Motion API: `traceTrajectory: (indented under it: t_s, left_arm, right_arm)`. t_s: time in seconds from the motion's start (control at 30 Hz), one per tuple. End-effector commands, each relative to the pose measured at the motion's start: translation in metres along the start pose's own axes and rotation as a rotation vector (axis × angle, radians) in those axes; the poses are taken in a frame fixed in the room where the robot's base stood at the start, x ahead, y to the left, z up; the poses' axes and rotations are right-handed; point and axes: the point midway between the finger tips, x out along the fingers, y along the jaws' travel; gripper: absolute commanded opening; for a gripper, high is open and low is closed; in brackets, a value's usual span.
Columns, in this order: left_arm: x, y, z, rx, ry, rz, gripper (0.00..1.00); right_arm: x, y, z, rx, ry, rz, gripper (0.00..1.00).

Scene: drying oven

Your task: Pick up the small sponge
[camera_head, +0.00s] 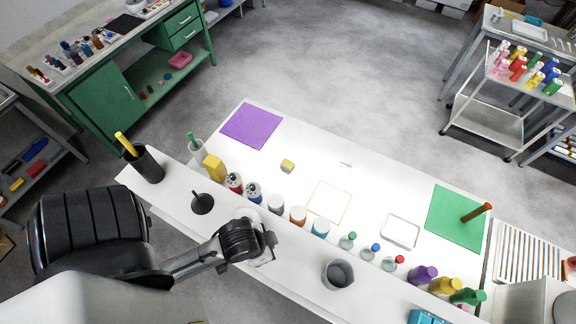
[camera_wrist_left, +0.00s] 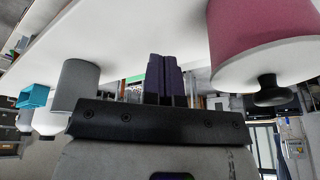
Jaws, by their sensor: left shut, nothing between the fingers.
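The small sponge (camera_head: 288,165) is a little yellow block lying on the white table, left of centre and beyond the row of bottles. A larger yellow block (camera_head: 214,168) stands near the table's left end. My left wrist is over the near side of the table, on the near side of the bottle row and well apart from the small sponge. In the left wrist view my left gripper (camera_wrist_left: 165,75) has its dark fingers together with nothing between them. The sponge does not show in that view. My right gripper is not in view.
Several bottles and jars (camera_head: 298,215) form a row between my left wrist and the sponge. A grey cup (camera_head: 338,275) stands to the right. A purple mat (camera_head: 252,126) and green mat (camera_head: 458,218) lie on the table. The surface around the sponge is clear.

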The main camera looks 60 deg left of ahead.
Motion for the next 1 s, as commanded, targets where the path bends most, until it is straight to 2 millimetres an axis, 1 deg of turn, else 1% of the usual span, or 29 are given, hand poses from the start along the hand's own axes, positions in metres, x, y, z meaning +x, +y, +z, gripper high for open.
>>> traceTrajectory:
  t_s: [0.13,0.17,0.6,1.0]
  left_arm:
    - [0.0,0.0001,0.0001,0.0,0.0,0.0,0.0]
    - [0.0,0.0002,0.0001,0.0,0.0,0.0,0.02]
    - [-0.0001,0.0039,-0.0008,-0.013,0.002,0.01,0.44]
    - [-0.0001,0.0029,-0.0006,-0.01,0.001,0.008,0.82]
  right_arm:
    - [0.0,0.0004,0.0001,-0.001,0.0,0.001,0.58]
    - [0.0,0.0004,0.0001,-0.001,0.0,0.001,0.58]
    - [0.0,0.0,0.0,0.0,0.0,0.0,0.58]
    - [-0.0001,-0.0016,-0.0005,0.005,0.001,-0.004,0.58]
